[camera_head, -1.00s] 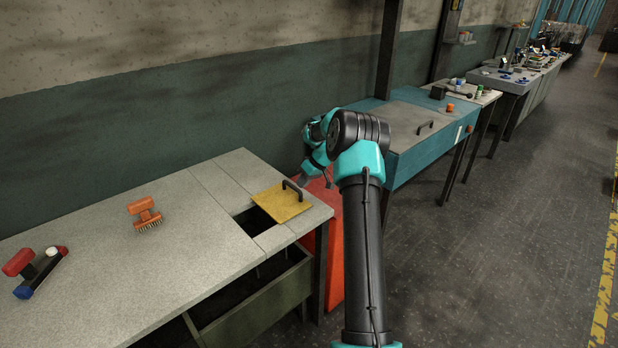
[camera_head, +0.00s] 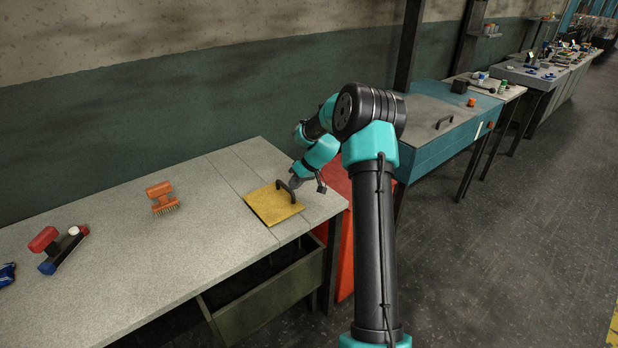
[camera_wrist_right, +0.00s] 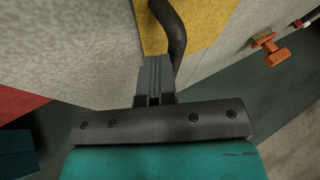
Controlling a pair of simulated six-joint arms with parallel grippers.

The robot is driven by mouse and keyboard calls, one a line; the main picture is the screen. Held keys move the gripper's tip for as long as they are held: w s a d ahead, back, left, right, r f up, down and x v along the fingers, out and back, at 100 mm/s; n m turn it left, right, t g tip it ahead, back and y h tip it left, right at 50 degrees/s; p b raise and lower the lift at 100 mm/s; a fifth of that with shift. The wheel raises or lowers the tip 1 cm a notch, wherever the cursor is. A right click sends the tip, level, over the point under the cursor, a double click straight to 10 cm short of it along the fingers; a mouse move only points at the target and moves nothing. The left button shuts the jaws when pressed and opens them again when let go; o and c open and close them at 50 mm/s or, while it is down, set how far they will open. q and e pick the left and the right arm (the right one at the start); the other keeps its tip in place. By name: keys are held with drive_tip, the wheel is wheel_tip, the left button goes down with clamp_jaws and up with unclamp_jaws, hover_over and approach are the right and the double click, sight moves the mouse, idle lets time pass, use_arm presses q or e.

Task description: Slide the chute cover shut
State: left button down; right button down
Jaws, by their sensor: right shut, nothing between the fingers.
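The yellow chute cover (camera_head: 266,207) lies flat in the front right part of the speckled bench top (camera_head: 110,255). Its dark curved handle (camera_head: 284,190) stands up near its right edge. No dark opening shows around the cover now. My right gripper (camera_head: 295,183) is low over the bench, at the right side of the handle. In the right wrist view my fingers (camera_wrist_right: 155,70) are closed together with nothing between them, right beside the handle (camera_wrist_right: 174,32). I cannot tell whether they touch it. Part of the yellow cover (camera_wrist_right: 205,22) shows beyond. My left gripper is not in view.
An orange brush (camera_head: 162,198) and a red-handled tool (camera_head: 60,248) lie on the bench to the left. A green-grey bin (camera_head: 262,302) is below the bench. A red panel (camera_head: 338,230) stands at its right end, and a teal bench (camera_head: 440,150) is beyond.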

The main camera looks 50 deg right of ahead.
drive_tip(key=shift+w+a, duration=0.2)
drive_tip(key=shift+a, duration=1)
drive_tip(key=shift+d, duration=0.4)
drive_tip(key=d, duration=0.1)
drive_tip(key=d+r, duration=0.1)
drive_tip(key=s+d, duration=0.1)
drive_tip(key=shift+d+r, duration=0.25)
drive_tip(key=shift+d, duration=0.15)
drive_tip(key=v, duration=0.9)
drive_tip(key=shift+s, duration=0.15)
drive_tip(key=shift+d, duration=0.1)
